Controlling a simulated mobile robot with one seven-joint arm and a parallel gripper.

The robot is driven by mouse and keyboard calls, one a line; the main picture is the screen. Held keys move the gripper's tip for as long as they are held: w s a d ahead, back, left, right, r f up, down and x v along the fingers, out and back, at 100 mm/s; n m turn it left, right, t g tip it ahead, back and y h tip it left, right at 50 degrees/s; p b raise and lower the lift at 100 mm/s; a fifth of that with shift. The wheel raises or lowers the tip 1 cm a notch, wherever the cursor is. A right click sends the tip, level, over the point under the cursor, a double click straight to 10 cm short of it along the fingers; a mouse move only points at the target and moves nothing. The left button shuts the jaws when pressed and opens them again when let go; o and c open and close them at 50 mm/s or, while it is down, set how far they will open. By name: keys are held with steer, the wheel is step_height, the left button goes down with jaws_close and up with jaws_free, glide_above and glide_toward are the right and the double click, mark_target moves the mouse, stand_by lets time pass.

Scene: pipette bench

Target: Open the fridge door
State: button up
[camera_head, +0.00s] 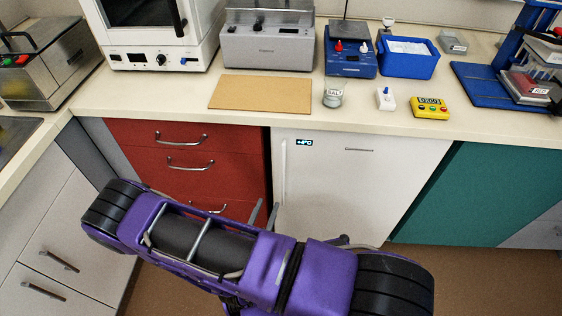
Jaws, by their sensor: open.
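The fridge (360,185) is the white unit under the counter, with a small temperature display at its upper left. Its door looks shut. A thin vertical handle (284,165) runs along the door's left edge. My purple arm crosses the foreground and hides the fridge's lower left part. My gripper (268,205) shows as two grey fingers standing up behind the arm, apart from each other. They are close to the lower end of the handle in the picture. I cannot tell whether they touch it or lie around it.
Red drawers (185,160) stand left of the fridge, and a teal cabinet (480,195) stands to its right. The counter (440,125) above carries a glass beaker (333,96), a yellow timer (429,107) and a blue tub (408,62). Brown floor shows at the lower right.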

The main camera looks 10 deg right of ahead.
mark_target(283, 166)
steer(key=x, duration=1.7)
jaws_close()
stand_by(0.8)
